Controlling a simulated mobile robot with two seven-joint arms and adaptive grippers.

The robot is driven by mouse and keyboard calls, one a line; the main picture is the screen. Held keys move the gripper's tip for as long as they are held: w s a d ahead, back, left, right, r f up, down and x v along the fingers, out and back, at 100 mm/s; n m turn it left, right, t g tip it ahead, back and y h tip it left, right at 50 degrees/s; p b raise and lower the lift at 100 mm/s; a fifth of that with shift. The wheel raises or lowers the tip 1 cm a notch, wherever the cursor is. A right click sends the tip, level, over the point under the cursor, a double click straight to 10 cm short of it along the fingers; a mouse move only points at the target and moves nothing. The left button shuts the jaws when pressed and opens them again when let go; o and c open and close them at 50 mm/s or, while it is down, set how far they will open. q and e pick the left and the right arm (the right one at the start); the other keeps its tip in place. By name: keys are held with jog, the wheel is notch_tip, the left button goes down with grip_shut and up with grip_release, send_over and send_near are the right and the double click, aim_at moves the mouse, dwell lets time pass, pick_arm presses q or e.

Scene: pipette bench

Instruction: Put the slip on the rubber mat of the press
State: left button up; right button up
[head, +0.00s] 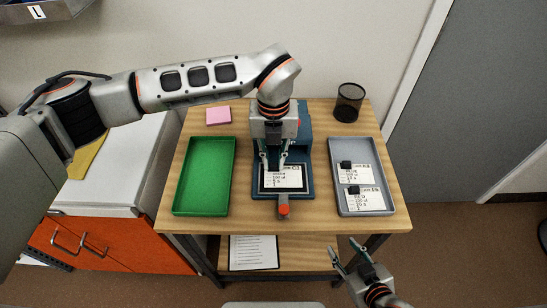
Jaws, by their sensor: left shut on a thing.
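A white slip (283,178) with printed lines lies flat over the dark rubber mat of the blue press (304,150). My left gripper (274,166) reaches down from above and is shut on the slip at its far edge. The fingers hide part of that edge. I cannot tell whether the slip touches the mat or is held just above it. The press has a red-orange knob (284,210) at its front. My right gripper (345,248) is open and empty, low in front of the table's right side.
A green tray (179,207) is left of the press. A grey tray (340,207) on the right holds two more slips with black blocks. A pink pad (218,115) and a black mesh cup (349,102) stand at the back. A printed sheet (254,252) lies on the lower shelf.

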aim_at(274, 163)
pick_arm(q)
jog(key=o, duration=0.8)
jog(key=shift+f, duration=0.1)
jog(key=shift+o, duration=0.2)
notch_tip(274, 163, up, 12)
